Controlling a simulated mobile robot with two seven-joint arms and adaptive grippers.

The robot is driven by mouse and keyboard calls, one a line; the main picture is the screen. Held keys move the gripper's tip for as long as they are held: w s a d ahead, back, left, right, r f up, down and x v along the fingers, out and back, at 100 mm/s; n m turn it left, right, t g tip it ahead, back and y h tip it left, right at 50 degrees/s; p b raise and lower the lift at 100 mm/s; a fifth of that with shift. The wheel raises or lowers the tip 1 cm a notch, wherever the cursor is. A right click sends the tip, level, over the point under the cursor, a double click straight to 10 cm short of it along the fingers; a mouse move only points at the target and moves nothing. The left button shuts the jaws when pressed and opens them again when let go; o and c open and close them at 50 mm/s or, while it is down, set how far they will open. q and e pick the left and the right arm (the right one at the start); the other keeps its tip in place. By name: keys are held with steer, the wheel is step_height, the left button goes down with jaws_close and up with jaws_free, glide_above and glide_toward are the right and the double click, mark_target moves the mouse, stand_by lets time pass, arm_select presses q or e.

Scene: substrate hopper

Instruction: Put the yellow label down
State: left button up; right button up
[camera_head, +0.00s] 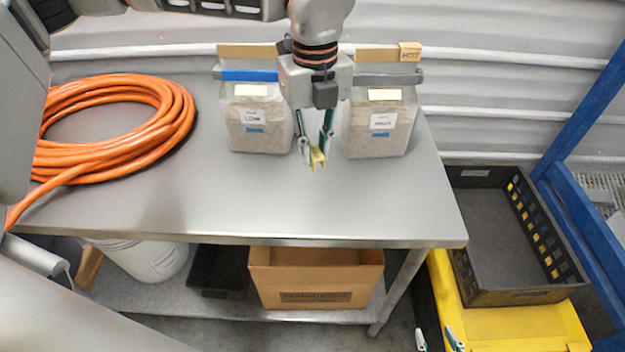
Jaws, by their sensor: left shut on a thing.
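My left gripper (315,150) hangs over the right-middle part of the steel table (215,205). Its fingers are shut on a small yellow label (317,160). Part of the label is hidden by the fingertips, and I cannot tell whether it touches the tabletop. The gripper is between two clear bags of pale material, one with a blue clip (256,120) on the left and one with a grey clip (379,125) on the right. My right gripper (436,340) shows only its fingertips at the bottom edge, apart and empty.
An orange hose coil (110,130) lies on the table's left. A black crate (515,298) sits on a yellow base at the right. Below are a cardboard box (316,298) and a white bucket (150,262). The table's front middle is clear.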

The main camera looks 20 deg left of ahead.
arm_select(q)
glide_above(314, 196)
step_height(314, 196, down, 5)
steer(key=shift+f, duration=2.4)
steer(key=shift+f, duration=0.1)
steer(key=o, duration=0.7)
